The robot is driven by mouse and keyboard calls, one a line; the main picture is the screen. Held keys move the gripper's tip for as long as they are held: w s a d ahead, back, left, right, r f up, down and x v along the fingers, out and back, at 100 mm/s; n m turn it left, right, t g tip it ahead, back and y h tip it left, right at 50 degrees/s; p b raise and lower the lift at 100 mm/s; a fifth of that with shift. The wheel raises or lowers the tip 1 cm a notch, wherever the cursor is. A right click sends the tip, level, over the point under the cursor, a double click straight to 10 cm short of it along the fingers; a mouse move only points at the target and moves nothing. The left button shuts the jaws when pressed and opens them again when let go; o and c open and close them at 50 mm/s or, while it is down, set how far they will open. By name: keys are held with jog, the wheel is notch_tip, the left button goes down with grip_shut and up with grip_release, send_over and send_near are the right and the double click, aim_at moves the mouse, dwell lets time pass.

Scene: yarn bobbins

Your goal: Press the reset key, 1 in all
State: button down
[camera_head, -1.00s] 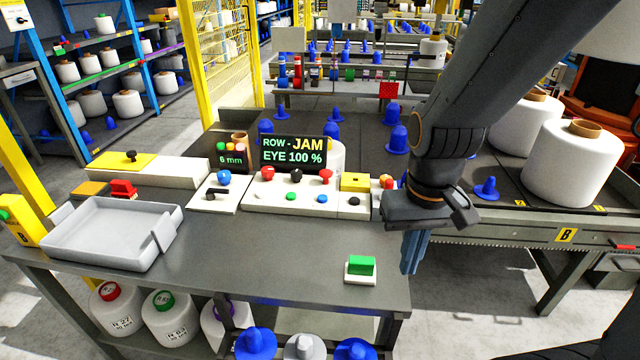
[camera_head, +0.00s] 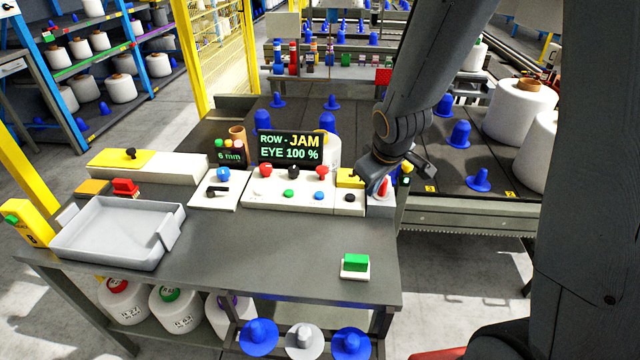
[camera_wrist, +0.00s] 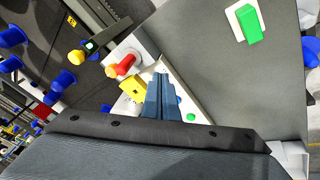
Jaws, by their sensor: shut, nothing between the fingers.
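A white key panel (camera_head: 290,203) stands at the back of the grey bench. On its front row are a green key (camera_head: 288,194), a blue key (camera_head: 319,196) and, at the right end, a black key (camera_head: 350,198). I cannot read which one is the reset key. A yellow block (camera_head: 349,178) sits behind the black key. My gripper (camera_wrist: 161,76) is shut and empty, with its blue fingers over the panel's right part, beside the yellow block (camera_wrist: 132,89) in the wrist view. The fingers hide part of the panel there. I cannot tell whether they touch it.
A display (camera_head: 291,148) reads "ROW - JAM, EYE 100 %". A red knob (camera_head: 383,188) stands right of the panel. A grey tray (camera_head: 115,232) lies at the left, and a green block on a white base (camera_head: 355,264) near the right front. The bench middle is clear.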

jog(key=w+a+r+n+t+y+p, duration=0.1)
jog(key=w+a+n+t+y+p, duration=0.1)
jog(key=w+a+n+p, duration=0.25)
jog(key=n+t+y+p, duration=0.1)
jog(key=n+y+p, duration=0.1)
jog(key=n+y, duration=0.15)
send_over(322, 196)
jog(key=shift+r+h, duration=0.25)
jog(key=shift+h, duration=0.1)
jog(key=shift+f, duration=0.15)
notch_tip(322, 196, down, 9)
jog(key=b, duration=0.7)
jog(key=shift+r, duration=0.2)
dwell(0.9)
jog(key=shift+f, duration=0.4)
